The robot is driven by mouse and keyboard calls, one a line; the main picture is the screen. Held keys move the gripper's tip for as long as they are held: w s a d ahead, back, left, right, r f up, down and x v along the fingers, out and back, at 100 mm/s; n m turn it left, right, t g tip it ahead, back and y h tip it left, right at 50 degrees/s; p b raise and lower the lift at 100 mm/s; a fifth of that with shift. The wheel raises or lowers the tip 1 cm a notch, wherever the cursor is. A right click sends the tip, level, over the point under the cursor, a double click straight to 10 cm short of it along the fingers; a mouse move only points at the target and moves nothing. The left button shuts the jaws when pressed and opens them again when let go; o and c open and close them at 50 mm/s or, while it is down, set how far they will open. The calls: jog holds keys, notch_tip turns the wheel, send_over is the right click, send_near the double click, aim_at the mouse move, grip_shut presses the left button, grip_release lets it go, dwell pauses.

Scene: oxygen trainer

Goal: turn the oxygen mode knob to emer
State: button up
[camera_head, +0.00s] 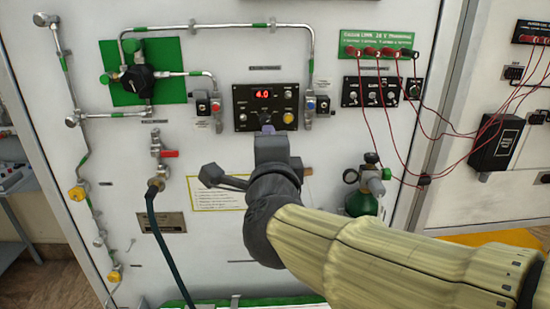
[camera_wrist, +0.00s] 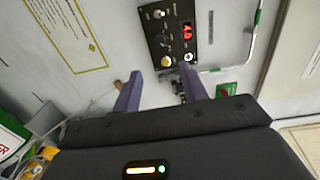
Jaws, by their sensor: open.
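The black control panel (camera_head: 238,98) with a red "4.0" display (camera_head: 263,94) is on the white wall in the head view, and the panel also shows in the wrist view (camera_wrist: 153,30). It carries small knobs, switches and a yellow round button (camera_head: 288,117). Their labels are too small to read, so I cannot tell which one is the oxygen mode knob. My gripper (camera_head: 267,128) is at the panel's lower edge in the head view and hides part of it. In the wrist view my gripper (camera_wrist: 159,69) has its two purple fingers apart, with nothing seen held between them.
Pipes and a green plate (camera_head: 173,52) are at upper left. A red-handled valve (camera_head: 168,153) with a dark hose is left of my arm. A small green cylinder (camera_head: 361,203) is to the right. Red cables (camera_head: 366,120) hang from the green-labelled panel at upper right.

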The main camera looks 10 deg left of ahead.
jog(key=v, duration=0.4)
jog(key=shift+s, duration=0.15)
jog(key=shift+f, duration=0.1)
jog(key=w+d+f+n+g, duration=0.3)
jog(key=d+f+n, duration=0.15)
jog(key=f, duration=0.45)
jog(key=w+d+f+n+g, duration=0.25)
jog(key=d+f+n, duration=0.2)
jog(key=f, duration=0.45)
jog(key=s+d+f+n+g+h, duration=0.25)
jog(key=s+d+f+g, duration=0.25)
jog(key=d+f, duration=0.3)
jog(key=s+d+f+n+g+h, duration=0.2)
jog(key=s+d+f+n+g, duration=0.2)
jog(key=s+d+f, duration=0.3)
notch_tip(320, 180, up, 19)
jog(key=w+p, duration=0.1)
jog(key=p, duration=1.9)
jog(key=shift+w, duration=0.3)
